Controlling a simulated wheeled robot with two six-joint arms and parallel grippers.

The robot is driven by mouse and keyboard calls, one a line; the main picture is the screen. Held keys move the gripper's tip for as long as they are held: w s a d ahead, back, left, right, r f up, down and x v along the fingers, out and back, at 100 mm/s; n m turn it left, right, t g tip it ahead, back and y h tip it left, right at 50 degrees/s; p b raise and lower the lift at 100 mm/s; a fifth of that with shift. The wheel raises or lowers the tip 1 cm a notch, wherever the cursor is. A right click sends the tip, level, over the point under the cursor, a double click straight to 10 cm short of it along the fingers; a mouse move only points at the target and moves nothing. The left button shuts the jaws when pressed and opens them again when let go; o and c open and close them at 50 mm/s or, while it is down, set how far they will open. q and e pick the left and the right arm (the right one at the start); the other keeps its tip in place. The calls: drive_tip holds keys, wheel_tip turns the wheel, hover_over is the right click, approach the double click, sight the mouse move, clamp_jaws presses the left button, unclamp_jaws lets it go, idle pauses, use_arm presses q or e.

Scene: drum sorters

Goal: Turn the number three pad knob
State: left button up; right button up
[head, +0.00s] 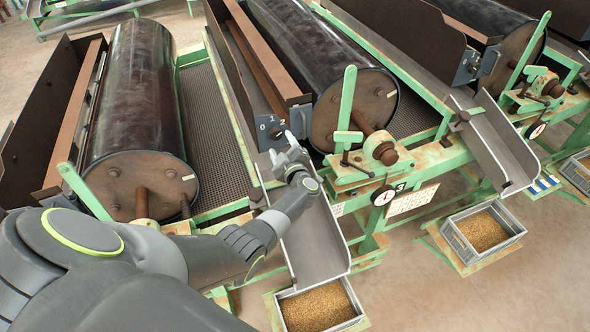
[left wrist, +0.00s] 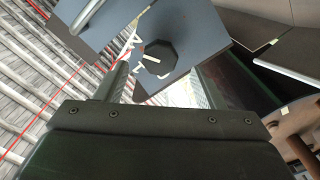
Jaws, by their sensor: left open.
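A blue-grey pad plate with white numerals (head: 270,130) is fixed at the front end of the middle sorter, left of its drum. A small figure 3 (head: 401,187) shows on that sorter's front. In the left wrist view the plate (left wrist: 185,25) carries a dark, many-sided knob (left wrist: 159,57) with white marks around it. My left gripper (head: 290,144) is open, just in front of the plate; it hides the knob in the head view. In the wrist view the knob lies ahead of the gripper, and I see no clear contact. My right gripper is not in view.
The middle drum (head: 320,65) and a green upright lever (head: 347,97) stand right of the gripper. A metal chute (head: 318,245) slopes below my arm to a grain tray (head: 318,307). Another drum (head: 134,100) lies at left. Another grain tray (head: 482,231) stands at right.

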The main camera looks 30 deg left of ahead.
use_arm(q)
drive_tip(key=v, duration=1.3)
drive_tip(key=shift+b, duration=0.3)
